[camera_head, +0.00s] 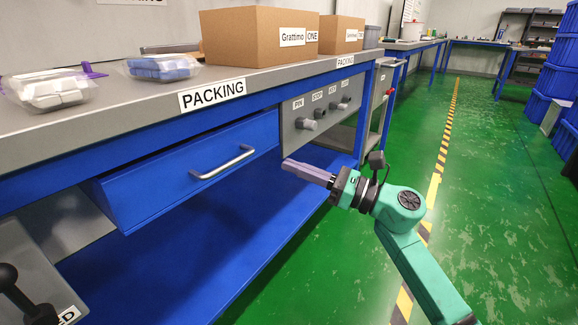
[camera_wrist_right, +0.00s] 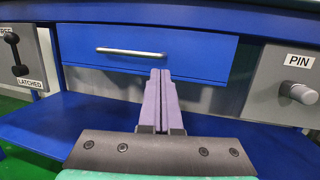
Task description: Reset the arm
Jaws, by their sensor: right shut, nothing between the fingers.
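My right gripper (camera_head: 308,172) is at the end of the green arm, in front of the packing bench and to the right of the blue drawer. Its two purple-grey fingers are together with nothing between them. In the right wrist view the shut fingers (camera_wrist_right: 160,85) point toward the drawer front, below and right of its handle, and look clear of it. My left gripper does not show in either view.
The packing bench (camera_head: 125,107) has a blue drawer (camera_head: 160,180) with a metal handle (camera_head: 222,163). Knobs (camera_head: 308,124) sit on a grey panel at right. Boxes (camera_head: 255,38) and clear packs (camera_head: 165,68) stand on top. A latch lever (camera_head: 15,290) is at lower left. Green floor is free at right.

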